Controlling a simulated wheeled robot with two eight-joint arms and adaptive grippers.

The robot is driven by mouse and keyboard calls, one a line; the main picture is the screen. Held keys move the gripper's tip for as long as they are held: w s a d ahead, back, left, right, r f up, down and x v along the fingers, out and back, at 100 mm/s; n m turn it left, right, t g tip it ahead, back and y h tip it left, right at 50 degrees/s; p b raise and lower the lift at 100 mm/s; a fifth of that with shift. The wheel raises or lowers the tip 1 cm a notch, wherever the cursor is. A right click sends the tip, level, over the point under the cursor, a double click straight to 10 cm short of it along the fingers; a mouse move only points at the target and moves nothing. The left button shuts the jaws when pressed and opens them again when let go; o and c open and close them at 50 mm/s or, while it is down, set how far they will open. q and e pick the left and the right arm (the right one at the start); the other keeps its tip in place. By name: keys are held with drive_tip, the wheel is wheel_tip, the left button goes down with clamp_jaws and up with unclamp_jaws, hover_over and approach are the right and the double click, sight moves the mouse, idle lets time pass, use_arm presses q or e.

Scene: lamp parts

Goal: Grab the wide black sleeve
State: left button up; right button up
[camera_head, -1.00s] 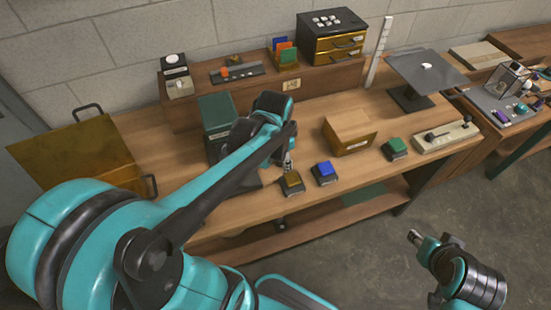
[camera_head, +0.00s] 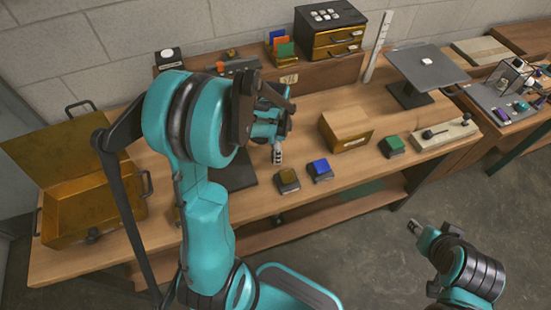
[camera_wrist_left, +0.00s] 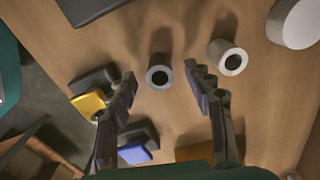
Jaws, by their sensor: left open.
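A dark grey-black sleeve (camera_wrist_left: 159,76), a short upright tube with a round hole, stands on the wooden table in the left wrist view. My left gripper (camera_wrist_left: 160,82) is open, its two fingers spread to either side of the sleeve in that view, with nothing held. Whether the fingertips are down at the sleeve's height I cannot tell. A paler sleeve (camera_wrist_left: 229,59) stands just right of the right finger. In the head view the left gripper (camera_head: 277,153) points down over the table, and I cannot make out the sleeves there. My right gripper (camera_head: 414,228) hangs over the floor; its jaws are unclear.
A yellow-topped button block (camera_head: 287,180), a blue one (camera_head: 320,169) and a green one (camera_head: 391,146) line the table's front. A wooden box (camera_head: 346,130) stands behind them. An open brass case (camera_head: 90,210) is at the left. A white cylinder (camera_wrist_left: 298,22) shows in the wrist view.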

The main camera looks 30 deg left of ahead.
use_arm(q)
drive_tip(key=shift+f, duration=0.9)
drive_tip(key=shift+r, duration=0.1)
drive_tip(key=shift+c, duration=0.2)
drive_tip(key=c, duration=1.1)
